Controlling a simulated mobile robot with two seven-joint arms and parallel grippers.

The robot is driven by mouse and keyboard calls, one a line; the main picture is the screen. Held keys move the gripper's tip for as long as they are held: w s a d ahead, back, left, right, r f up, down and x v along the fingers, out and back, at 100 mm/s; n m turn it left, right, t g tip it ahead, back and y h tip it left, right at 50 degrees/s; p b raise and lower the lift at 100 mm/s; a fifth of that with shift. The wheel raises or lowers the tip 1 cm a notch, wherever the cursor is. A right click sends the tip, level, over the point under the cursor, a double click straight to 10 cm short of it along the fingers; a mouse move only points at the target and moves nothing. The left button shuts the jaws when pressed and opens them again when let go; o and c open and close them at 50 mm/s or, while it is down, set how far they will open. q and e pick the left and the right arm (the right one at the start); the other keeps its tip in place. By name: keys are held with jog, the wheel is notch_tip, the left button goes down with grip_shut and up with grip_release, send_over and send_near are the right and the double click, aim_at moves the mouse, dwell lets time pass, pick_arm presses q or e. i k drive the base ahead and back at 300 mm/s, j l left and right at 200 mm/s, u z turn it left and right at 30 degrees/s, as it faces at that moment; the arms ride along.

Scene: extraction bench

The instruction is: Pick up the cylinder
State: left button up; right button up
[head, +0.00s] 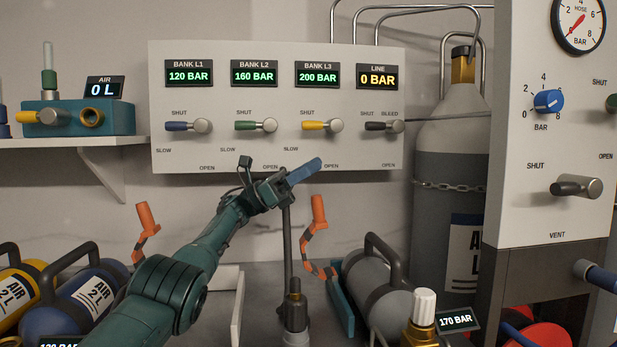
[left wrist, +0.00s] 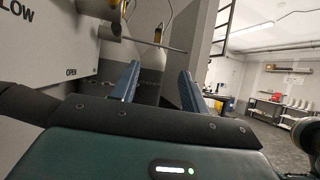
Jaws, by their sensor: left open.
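My left gripper (head: 312,168) is open and empty, with blue fingers, in front of the lower edge of the valve panel. In the left wrist view the open gripper (left wrist: 159,72) has a tall cylinder beyond its fingers. Several cylinders are in the head view. A grey one (head: 378,292) with a dark handle lies right of centre. A blue one (head: 60,315) and a yellow one (head: 14,290), labelled AIR 2 L, lie at left. A red one (head: 545,337) is partly hidden at bottom right. No gripper touches any of them. My right gripper is not in view.
The panel (head: 225,150) carries several levers and displays. A tall grey cylinder (head: 445,150) stands chained at right, beside a white gauge panel (head: 540,205). A shelf (head: 100,143) is at left.

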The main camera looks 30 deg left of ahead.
aim_at(379, 291)
jog(key=k, duration=1)
